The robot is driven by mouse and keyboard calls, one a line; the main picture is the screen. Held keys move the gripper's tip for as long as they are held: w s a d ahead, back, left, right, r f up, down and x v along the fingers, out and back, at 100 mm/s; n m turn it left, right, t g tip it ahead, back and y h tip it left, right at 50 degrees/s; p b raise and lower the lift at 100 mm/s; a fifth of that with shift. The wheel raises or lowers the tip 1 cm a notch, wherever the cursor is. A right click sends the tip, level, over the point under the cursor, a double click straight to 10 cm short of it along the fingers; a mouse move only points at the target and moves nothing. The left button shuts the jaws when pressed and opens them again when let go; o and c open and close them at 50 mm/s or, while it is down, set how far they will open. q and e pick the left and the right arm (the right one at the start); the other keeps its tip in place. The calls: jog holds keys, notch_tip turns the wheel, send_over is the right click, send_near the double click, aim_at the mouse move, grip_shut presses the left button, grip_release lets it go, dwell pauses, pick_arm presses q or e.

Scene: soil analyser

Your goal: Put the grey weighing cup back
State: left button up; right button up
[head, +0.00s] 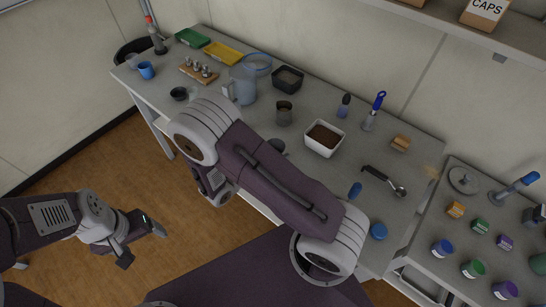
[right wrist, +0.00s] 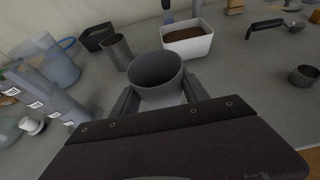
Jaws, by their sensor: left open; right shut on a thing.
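The grey weighing cup (right wrist: 157,68) is upright between the fingers of my right gripper (right wrist: 160,94) in the right wrist view. The gripper is shut on it, and its inside looks empty. In the head view only part of a dark grey cup (head: 277,146) shows past my right arm, which hides the gripper. I cannot tell whether the cup touches the table. My left gripper (head: 144,244) is open and empty over the floor, left of the table.
A metal beaker (head: 284,113) and a white tub of soil (head: 325,126) stand close behind the held cup. A clear jug (head: 242,86) is to the left. A small dark cup (right wrist: 303,76) and a scoop (head: 385,180) are to the right. Bare table lies between.

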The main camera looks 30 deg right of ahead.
jog(key=w+f, duration=0.1)
jog(key=w+d, duration=0.1)
jog(key=w, duration=0.1)
jog(key=shift+f, duration=0.35)
notch_tip(320, 180, down, 3)
jog(key=shift+s+a+f, duration=0.1)
jog(key=shift+s+f, duration=0.05)
jog(key=shift+f, duration=0.4)
jog(key=shift+f+b, duration=0.15)
jog(key=shift+b, duration=0.15)
jog(key=o, duration=1.2)
